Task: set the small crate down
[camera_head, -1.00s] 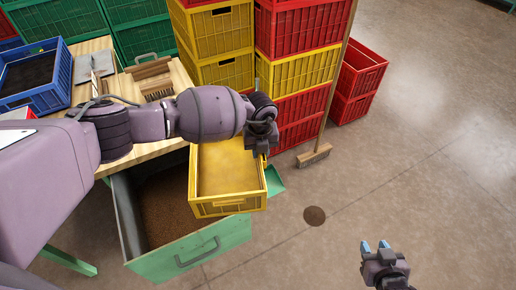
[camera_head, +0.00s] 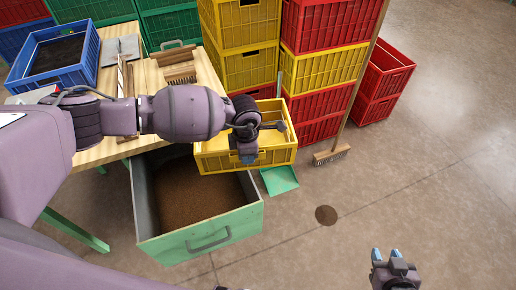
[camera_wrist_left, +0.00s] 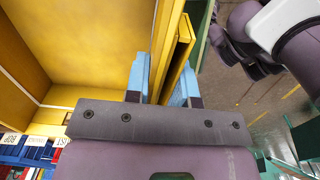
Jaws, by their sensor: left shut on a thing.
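The small yellow crate (camera_head: 278,158) appears empty. It is held near the back of the open green drawer (camera_head: 225,233), beside the table. My left gripper (camera_head: 247,157) is shut on the crate's near wall. In the left wrist view, the blue fingertips (camera_wrist_left: 163,85) sit either side of the yellow wall, and the crate's inside (camera_wrist_left: 85,40) fills the left. I cannot tell whether the crate's underside touches anything. My right gripper (camera_head: 387,254) is open and empty at the lower right, above the floor.
Yellow crates (camera_head: 247,65) and red crates (camera_head: 325,65) stand stacked behind. A broom (camera_head: 331,157) leans there, with a green dustpan (camera_head: 279,180) below the crate. The wooden table (camera_head: 205,75) holds a blue crate (camera_head: 88,62) and brushes. Floor at right is open.

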